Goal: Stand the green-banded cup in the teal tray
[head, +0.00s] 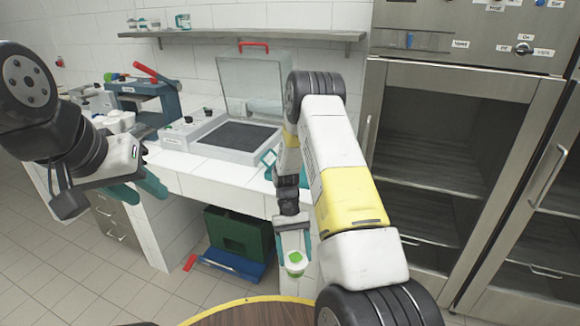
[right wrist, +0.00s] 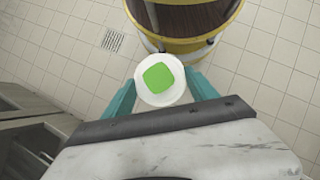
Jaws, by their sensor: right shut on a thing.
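The green-banded cup (head: 295,262) is white with green on it. It hangs between the teal fingers of my right gripper (head: 294,246), which is shut on it, in front of the counter and above the floor. In the right wrist view the cup (right wrist: 178,94) shows as a white round with a green square, between the fingertips (right wrist: 160,92). A teal-edged thing (head: 268,158) on the counter, partly hidden by my right arm, looks like the teal tray. My left gripper (head: 146,193) is empty, its teal fingers apart, in front of the counter at the left.
A grey machine with a raised clear lid (head: 220,136) stands on the white counter. A blue press with a red handle (head: 142,98) is to its left. Green and blue crates (head: 238,232) sit below the counter.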

